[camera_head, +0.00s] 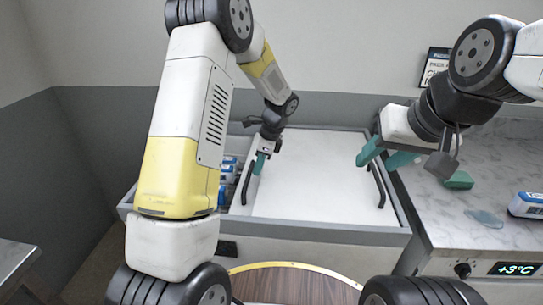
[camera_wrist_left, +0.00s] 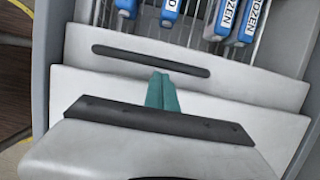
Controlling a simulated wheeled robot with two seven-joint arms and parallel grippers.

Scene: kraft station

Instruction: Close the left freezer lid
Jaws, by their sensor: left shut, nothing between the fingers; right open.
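The freezer (camera_head: 330,230) has white sliding lids, and its left part is uncovered, showing blue packages. A narrow white strip with a black handle (camera_head: 247,183) borders this opening; it seems to be the left lid (camera_wrist_left: 235,80), largely overlapped by the wide white panel (camera_head: 315,180). In the left wrist view the handle (camera_wrist_left: 150,60) lies beside the opening. My left gripper (camera_head: 261,162) is shut and empty, close to the handle on the panel side; its teal fingers also show in the left wrist view (camera_wrist_left: 160,82). Contact cannot be told. My right gripper (camera_head: 383,155) is open above the lid's right edge.
Blue frozen packages (camera_head: 228,172) lie in the open left part; they also show in the left wrist view (camera_wrist_left: 228,18). A second black handle (camera_head: 378,186) is at the right. A marble counter (camera_head: 450,215) holds a green block (camera_head: 459,181) and a blue-white pack (camera_head: 527,205).

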